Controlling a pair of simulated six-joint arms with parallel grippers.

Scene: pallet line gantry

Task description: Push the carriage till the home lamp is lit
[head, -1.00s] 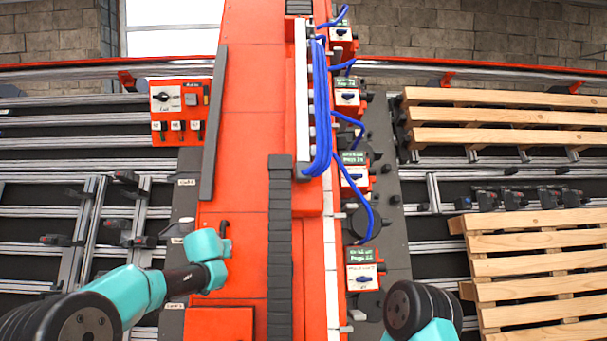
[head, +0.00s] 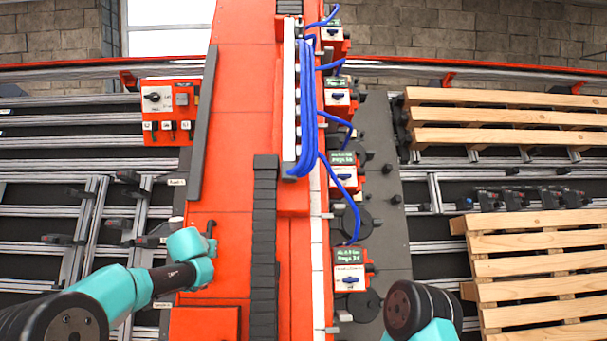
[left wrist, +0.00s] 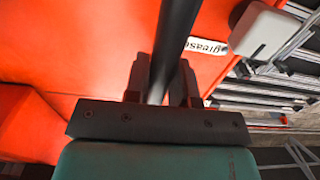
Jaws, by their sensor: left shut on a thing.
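The carriage is a tall orange-red body (head: 232,160) running up the middle of the head view. A dark upright handle (head: 211,226) stands on its front left part. My left gripper (head: 207,236) is at this handle. In the left wrist view, the fingers of my left gripper (left wrist: 162,82) are closed around the dark round handle bar (left wrist: 176,35), one on each side. I cannot pick out the home lamp or tell whether it is lit. Only a link of my right arm shows at the bottom right; its gripper is out of frame.
A red control box (head: 170,112) with a rotary switch sits left of the carriage. Blue cables (head: 306,110) and several red switch boxes (head: 349,270) line its right side. Wooden pallets (head: 530,262) lie at right. Metal rails (head: 60,155) run at left. A pale block (left wrist: 262,32) shows in the wrist view.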

